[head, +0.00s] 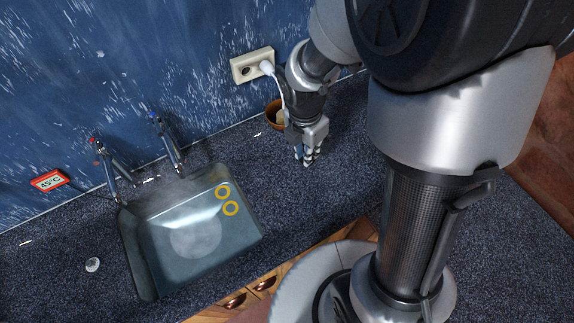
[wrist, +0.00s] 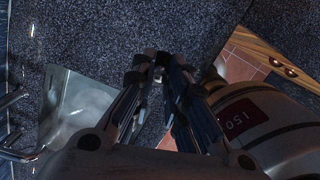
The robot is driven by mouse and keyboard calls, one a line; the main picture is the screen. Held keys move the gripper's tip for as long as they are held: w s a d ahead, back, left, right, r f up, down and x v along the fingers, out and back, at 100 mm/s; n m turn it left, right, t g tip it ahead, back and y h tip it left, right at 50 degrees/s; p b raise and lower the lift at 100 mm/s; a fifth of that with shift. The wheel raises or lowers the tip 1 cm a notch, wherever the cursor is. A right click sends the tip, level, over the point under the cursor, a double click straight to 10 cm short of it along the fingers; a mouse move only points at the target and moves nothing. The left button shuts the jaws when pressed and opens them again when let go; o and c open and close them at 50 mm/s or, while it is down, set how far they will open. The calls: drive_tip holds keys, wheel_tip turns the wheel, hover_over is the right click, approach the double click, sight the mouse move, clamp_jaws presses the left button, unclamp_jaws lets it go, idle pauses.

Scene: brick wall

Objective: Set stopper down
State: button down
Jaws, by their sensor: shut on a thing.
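My gripper (head: 308,158) points down over the dark speckled counter, to the right of the sink. In the wrist view its fingertips (wrist: 160,68) are close together, shut on a small dark-and-grey piece (wrist: 158,74). This looks like the stopper, mostly hidden by the fingers. In the head view I cannot make it out between the fingers, and I cannot tell whether it touches the counter.
A brown bowl (head: 273,114) is close behind my gripper, below a wall socket (head: 243,70). A small pale round object (head: 93,265) lies left of the sink. Counter right of my gripper is clear.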

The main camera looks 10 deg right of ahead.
drive_tip(key=shift+s+r+n, duration=0.15)
drive_tip(key=shift+r+n, duration=0.05)
drive_tip(key=shift+n, duration=0.6)
wheel_tip(320, 180, down, 15)
drive_tip(key=b, duration=0.6)
wheel_tip(320, 180, down, 5)
drive_tip(key=b, duration=0.3)
drive_tip(key=shift+f, duration=0.1)
drive_tip(key=c, duration=1.6)
unclamp_jaws()
drive_tip(key=shift+o, duration=0.2)
